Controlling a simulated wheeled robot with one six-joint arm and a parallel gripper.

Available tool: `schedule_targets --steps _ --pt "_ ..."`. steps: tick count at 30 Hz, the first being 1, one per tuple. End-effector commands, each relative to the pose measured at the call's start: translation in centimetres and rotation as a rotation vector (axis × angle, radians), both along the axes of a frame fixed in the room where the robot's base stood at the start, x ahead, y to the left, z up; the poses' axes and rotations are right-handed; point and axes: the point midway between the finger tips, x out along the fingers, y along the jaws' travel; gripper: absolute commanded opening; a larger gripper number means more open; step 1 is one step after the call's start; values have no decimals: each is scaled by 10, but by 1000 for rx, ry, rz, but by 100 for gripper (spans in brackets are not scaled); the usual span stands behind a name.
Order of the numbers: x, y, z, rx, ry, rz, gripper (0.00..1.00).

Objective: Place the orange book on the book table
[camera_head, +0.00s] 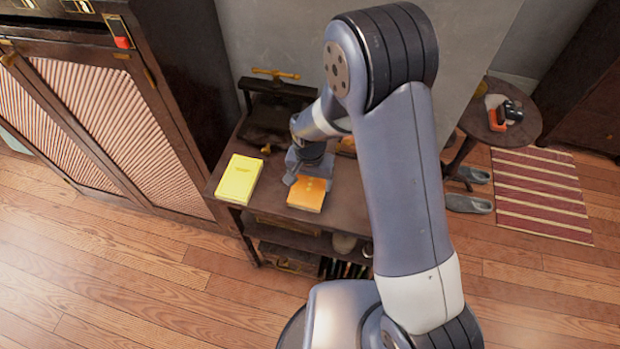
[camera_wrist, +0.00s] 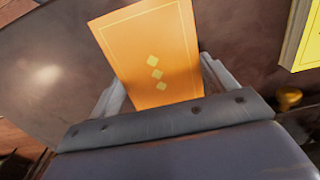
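The orange book (camera_head: 307,194) is at the front edge of a dark wooden table (camera_head: 345,200), cover up. In the wrist view the orange book (camera_wrist: 152,58), with yellow diamonds on its cover, extends between my two fingers. My gripper (camera_head: 306,172) is down at the book's back end, and in the wrist view my gripper (camera_wrist: 162,80) has a finger at each long side of it. The fingers are apart by about the book's width. I cannot tell whether they press on it, or whether the book rests on the table or is just above it.
A yellow book (camera_head: 239,179) lies on the table to the left. A dark press (camera_head: 275,115) stands behind it. A small round table (camera_head: 515,125) holds objects at the right, near a striped rug (camera_head: 540,195) and slippers (camera_head: 468,203).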

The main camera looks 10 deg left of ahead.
Motion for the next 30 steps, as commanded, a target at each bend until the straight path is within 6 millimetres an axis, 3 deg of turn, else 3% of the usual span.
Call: schedule_targets --steps 7,18,23,30 --pt "0 0 0 0 0 0 99" --pt "0 0 7 1 -1 0 100" --pt "1 1 31 2 -4 0 100" --pt "1 1 81 2 -4 0 100"
